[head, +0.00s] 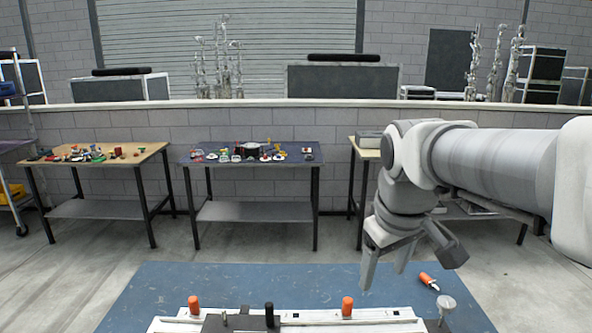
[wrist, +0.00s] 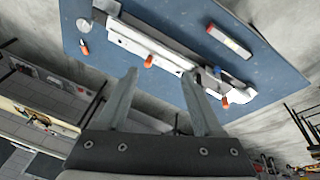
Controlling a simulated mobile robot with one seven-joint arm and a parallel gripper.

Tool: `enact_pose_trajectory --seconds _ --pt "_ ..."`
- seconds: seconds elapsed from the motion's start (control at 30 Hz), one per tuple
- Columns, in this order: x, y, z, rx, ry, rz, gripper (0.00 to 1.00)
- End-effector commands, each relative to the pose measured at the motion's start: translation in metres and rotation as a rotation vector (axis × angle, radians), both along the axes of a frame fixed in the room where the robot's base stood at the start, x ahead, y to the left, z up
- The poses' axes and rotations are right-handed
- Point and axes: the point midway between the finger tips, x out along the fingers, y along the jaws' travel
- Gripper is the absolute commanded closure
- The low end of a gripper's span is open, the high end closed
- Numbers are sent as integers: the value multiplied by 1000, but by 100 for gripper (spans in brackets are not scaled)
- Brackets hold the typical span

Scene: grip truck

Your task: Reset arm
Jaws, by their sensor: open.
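My gripper (head: 383,270) hangs at the end of my arm on the right side of the head view, fingers pointing down. It is open and empty, above the far edge of a blue mat or table top (head: 230,278). In the wrist view my gripper's two fingers (wrist: 160,90) are spread, with nothing between them. A long white rail-like device (head: 386,316) with orange knobs (head: 347,306) lies on the blue surface, partly cut off by the frame's bottom edge. It also shows beyond the fingers in the wrist view (wrist: 130,38).
An orange-and-white tool (head: 428,281) lies on the blue surface at right, near a round metal knob (head: 446,303). Two tables (head: 60,170) (head: 300,160) with small clutter stand along the block wall. Grey floor between them is clear.

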Motion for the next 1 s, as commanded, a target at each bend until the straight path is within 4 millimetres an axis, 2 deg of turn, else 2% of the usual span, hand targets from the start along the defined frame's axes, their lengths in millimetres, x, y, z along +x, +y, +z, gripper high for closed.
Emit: enact_pose_trajectory --seconds 0.03,0.2,0.4,0.6,1.0 --pt "-18 0 1 15 -25 -38 32" --pt "-67 -2 -8 82 -94 -174 32" --pt "-109 -3 -27 159 -155 -302 32" --pt "-126 -3 -37 197 -181 -358 32" --pt "-127 -2 -38 201 -181 -362 32"
